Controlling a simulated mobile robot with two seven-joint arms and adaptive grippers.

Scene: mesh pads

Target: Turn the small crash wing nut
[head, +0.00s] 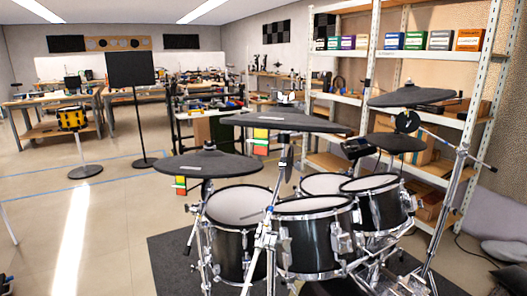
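The left pad (208,166) is low, the middle pad (284,122) is higher and nearer, and the right pad (411,97) is at the upper right. Each has a small fitting at its top centre: left fitting (209,146), middle fitting (283,98), right fitting (409,83). They are too small to make out wing shapes, and I cannot tell which pad is the small crash. Neither of my grippers can be made out. A small dark part is cut off at the lower left edge; I cannot tell what it is.
Several mesh drums (238,205) on chrome stands fill the centre, on a dark mat (170,262). A metal shelf (455,140) stands close behind on the right. The left floor is open.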

